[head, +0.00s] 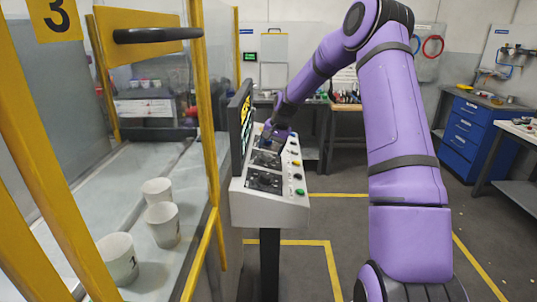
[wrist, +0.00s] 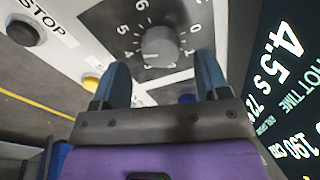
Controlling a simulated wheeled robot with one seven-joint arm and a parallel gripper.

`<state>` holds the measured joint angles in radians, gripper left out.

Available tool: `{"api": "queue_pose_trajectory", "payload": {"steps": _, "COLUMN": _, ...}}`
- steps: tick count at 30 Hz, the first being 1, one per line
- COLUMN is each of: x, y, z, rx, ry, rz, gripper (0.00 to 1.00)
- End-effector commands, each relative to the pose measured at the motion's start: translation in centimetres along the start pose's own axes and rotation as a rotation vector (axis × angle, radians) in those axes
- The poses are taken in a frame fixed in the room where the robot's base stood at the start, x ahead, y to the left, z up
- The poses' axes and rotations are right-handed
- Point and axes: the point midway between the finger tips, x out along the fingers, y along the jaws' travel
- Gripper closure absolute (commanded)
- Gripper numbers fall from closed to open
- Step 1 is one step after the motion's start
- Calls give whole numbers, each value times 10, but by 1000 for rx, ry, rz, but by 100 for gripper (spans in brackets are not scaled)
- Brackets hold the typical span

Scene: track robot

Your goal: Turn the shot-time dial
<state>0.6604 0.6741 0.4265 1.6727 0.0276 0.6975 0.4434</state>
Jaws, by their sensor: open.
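The control panel (head: 272,205) stands on a post in the middle of the head view, with dark dial plates and coloured buttons. In the wrist view a grey round dial (wrist: 159,46) sits on a dark plate with white numbers around it. I cannot tell from its label whether it is the shot-time dial. My gripper (wrist: 165,75) is open, its two blue fingers pointing towards the dial, one to each side and apart from it in the picture. In the head view my gripper (head: 270,138) is over the far part of the panel, small and partly hidden by my wrist.
A display screen (wrist: 285,85) beside the panel reads 4.5 s and SHOT TIME. A black button (wrist: 24,32) marked STOP and a yellow button (wrist: 91,83) lie left of the dial. White cups (head: 162,222) stand behind the yellow guard frame (head: 205,110). Floor right of the panel is clear.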

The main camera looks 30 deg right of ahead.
Motion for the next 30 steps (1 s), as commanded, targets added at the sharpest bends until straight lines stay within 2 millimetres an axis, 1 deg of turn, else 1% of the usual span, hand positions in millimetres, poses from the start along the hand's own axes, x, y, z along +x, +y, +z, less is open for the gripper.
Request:
{"api": "queue_pose_trajectory", "payload": {"steps": 1, "x": 8, "y": 0, "z": 0, "rx": 0, "ry": -2, "rz": 0, "gripper": 31}}
{"api": "queue_pose_trajectory", "payload": {"steps": 3, "x": 16, "y": 0, "z": 0, "rx": -1, "ry": -2, "rz": 0, "gripper": 31}}
{"api": "queue_pose_trajectory", "payload": {"steps": 7, "x": 25, "y": -1, "z": 0, "rx": -2, "ry": 0, "rz": 0, "gripper": 31}}
{"api": "queue_pose_trajectory", "payload": {"steps": 11, "x": 29, "y": -1, "z": 0, "rx": -2, "ry": 0, "rz": 0, "gripper": 31}}
{"api": "queue_pose_trajectory", "payload": {"steps": 17, "x": 29, "y": 0, "z": 0, "rx": -1, "ry": 1, "rz": 0, "gripper": 31}}
{"api": "queue_pose_trajectory", "payload": {"steps": 18, "x": 29, "y": 0, "z": 0, "rx": -1, "ry": 1, "rz": 0, "gripper": 34}}
{"api": "queue_pose_trajectory", "payload": {"steps": 20, "x": 29, "y": 0, "z": 0, "rx": -1, "ry": 1, "rz": 0, "gripper": 47}}
{"api": "queue_pose_trajectory", "payload": {"steps": 21, "x": 29, "y": 0, "z": 0, "rx": -1, "ry": 1, "rz": 0, "gripper": 57}}
{"api": "queue_pose_trajectory", "payload": {"steps": 23, "x": 29, "y": 0, "z": 0, "rx": -1, "ry": 1, "rz": 0, "gripper": 70}}
{"api": "queue_pose_trajectory", "payload": {"steps": 24, "x": 29, "y": 0, "z": 0, "rx": -1, "ry": 1, "rz": 0, "gripper": 80}}
{"api": "queue_pose_trajectory", "payload": {"steps": 30, "x": 28, "y": 0, "z": 0, "rx": -7, "ry": 0, "rz": -1, "gripper": 81}}
